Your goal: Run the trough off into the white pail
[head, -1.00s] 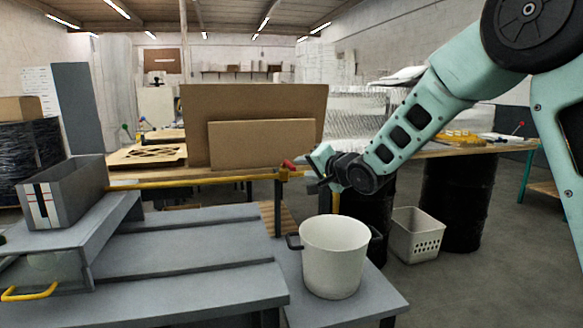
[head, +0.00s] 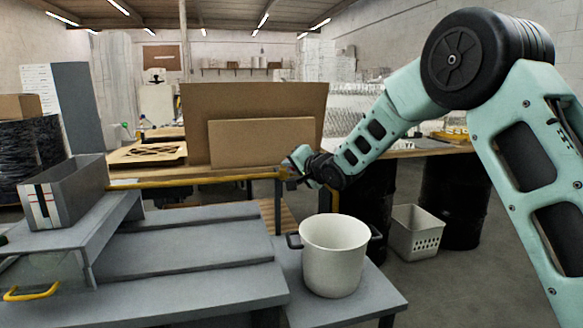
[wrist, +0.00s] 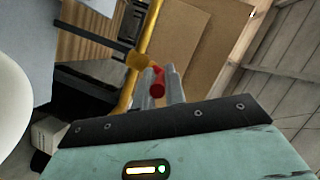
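The trough (head: 75,195) is a grey open-topped box on a raised grey stand at the left; its contents are hidden. A yellow pipe (head: 200,182) runs right from beside it and also shows in the wrist view (wrist: 137,62). The white pail (head: 334,265), with dark side handles, stands upright below and right of the pipe's end; its inside looks empty where visible. My gripper (head: 290,170) is at the pipe's end. In the wrist view, a red valve handle (wrist: 157,84) fills the narrow gap between my fingers (wrist: 161,88), which look closed on it.
The pail stands on a low grey table (head: 375,298) beside a larger grey bench (head: 190,285). Brown boards (head: 255,115) stand behind the pipe. A white perforated basket (head: 417,235) and black drums (head: 455,200) are at the right. A yellow handle (head: 30,292) is at lower left.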

